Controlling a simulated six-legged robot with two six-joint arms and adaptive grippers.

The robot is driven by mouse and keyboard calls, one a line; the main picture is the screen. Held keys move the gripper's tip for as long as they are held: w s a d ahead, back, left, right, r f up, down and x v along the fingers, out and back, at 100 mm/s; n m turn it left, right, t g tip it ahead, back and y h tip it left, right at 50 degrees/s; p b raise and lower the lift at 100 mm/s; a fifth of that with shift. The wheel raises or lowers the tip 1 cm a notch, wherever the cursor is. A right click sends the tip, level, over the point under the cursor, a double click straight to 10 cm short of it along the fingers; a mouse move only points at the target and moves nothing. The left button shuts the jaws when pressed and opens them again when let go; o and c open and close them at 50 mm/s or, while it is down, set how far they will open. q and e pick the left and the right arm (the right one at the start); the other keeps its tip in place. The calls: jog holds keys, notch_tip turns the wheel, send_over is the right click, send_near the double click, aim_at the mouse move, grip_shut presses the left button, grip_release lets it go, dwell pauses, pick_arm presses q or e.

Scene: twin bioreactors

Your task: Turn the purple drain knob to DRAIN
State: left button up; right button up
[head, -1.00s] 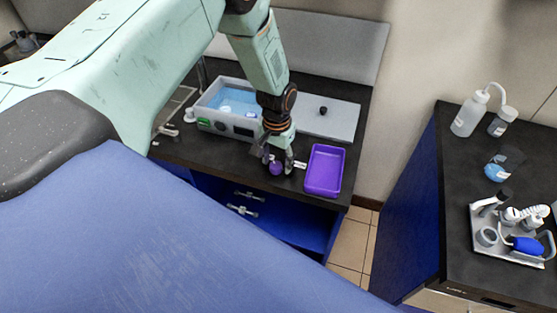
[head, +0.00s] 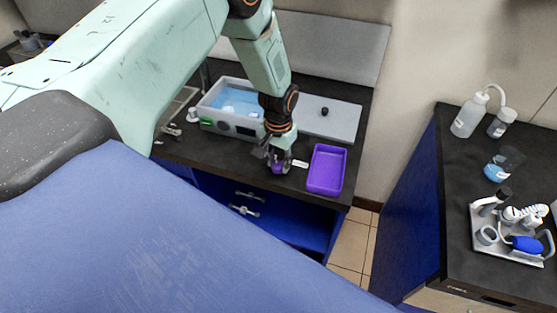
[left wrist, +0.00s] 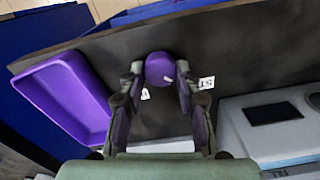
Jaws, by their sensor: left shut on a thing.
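The purple drain knob (left wrist: 159,69) stands on the dark bench top near its front edge. My left gripper (left wrist: 159,75) is shut on it, with one finger on each side in the left wrist view. In the head view the knob (head: 278,168) is partly hidden by my left gripper (head: 280,165), which reaches down from above. Small white labels (left wrist: 206,83) lie on the bench beside the knob; their writing is too small to read surely. My right gripper does not show.
A purple tray (head: 343,172) sits just right of the knob in the head view. Behind is a grey water bath (head: 245,121) with blue liquid and a flat grey lid (head: 345,132). Across a floor gap, another bench (head: 448,200) holds bottles and a tool rack.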

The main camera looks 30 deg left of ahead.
pick_arm(q)
jog(key=shift+m, duration=0.3)
jog(key=m+b, duration=0.1)
jog(key=m, duration=0.1)
jog(key=shift+f+m+b, duration=0.1)
jog(key=shift+m+b, duration=0.3)
jog(key=m+b, duration=0.2)
jog(key=m, duration=0.3)
jog(key=shift+s+d, duration=0.1)
jog(key=m+b, duration=0.1)
jog(key=m, duration=0.4)
jog(key=shift+s+m+b, duration=0.1)
jog(key=shift+m+b, duration=0.6)
jog(key=shift+m, duration=1.5)
jog(key=o, duration=1.1)
jog(key=shift+o, duration=0.2)
